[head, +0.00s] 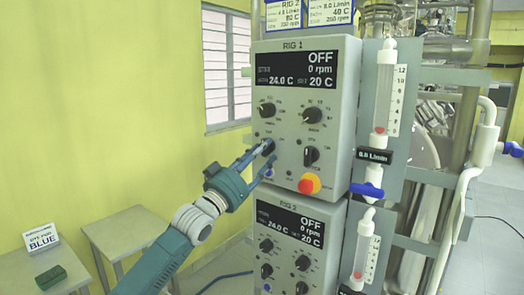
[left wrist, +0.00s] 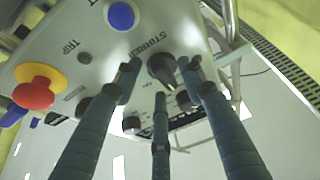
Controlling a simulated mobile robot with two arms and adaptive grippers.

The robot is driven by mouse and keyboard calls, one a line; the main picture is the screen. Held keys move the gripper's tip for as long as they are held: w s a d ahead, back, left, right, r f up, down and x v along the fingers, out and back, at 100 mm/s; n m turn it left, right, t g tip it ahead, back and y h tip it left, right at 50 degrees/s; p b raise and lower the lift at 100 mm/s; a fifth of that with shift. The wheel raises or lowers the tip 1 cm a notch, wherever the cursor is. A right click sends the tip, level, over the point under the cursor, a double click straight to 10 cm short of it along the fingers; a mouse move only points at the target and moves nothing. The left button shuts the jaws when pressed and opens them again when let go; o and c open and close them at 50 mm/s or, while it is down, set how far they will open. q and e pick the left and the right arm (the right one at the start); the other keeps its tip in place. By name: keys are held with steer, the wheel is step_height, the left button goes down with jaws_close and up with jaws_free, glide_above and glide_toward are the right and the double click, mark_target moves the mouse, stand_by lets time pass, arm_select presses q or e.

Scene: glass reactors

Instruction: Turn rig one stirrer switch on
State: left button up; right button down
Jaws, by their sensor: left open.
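The rig one control box (head: 345,80) is a pale panel labelled RIG 1. Its dark display (head: 308,66) reads OFF, 0 rpm, 24.0 C and set 20 C. The stirrer switch (left wrist: 162,66) is a black knob under a STIRRER label in the left wrist view. In the head view it is at the panel's lower left, mostly hidden by fingers. My left gripper (head: 267,158) is open at this knob. In the left wrist view its fingers (left wrist: 160,80) stand spread around the knob with gaps visible; contact cannot be told. My right gripper is not in view.
A red-and-yellow stop button (head: 310,184), a black knob (head: 311,156) and a blue button (left wrist: 121,15) are close by. The RIG 2 box (head: 290,215) is below. Flow tubes (head: 384,95) stand on the right. Tables with a BLUE sign (head: 42,238) are at left.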

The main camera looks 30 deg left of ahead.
arm_select(q)
jaws_close()
steer(key=shift+a+r+m, duration=0.1)
steer(key=shift+m, duration=0.4)
steer(key=shift+w+a+r+m+g+h+p, duration=0.2)
steer(key=shift+m+g+h+p, duration=0.7)
steer(key=shift+m, duration=1.65)
steer(key=shift+s+a+m+g+h+p, duration=0.2)
steer(key=shift+m+g+h+p, duration=0.25)
steer(key=shift+m+h+p, duration=1.5)
steer(key=shift+w+a+r+m+g+h+p, duration=0.1)
steer(key=shift+a+m+g+h+p, duration=0.4)
steer(key=shift+m, duration=2.6)
steer(key=shift+d+g+p, duration=0.2)
steer(key=shift+g+p, duration=0.05)
steer(key=shift+p, duration=0.05)
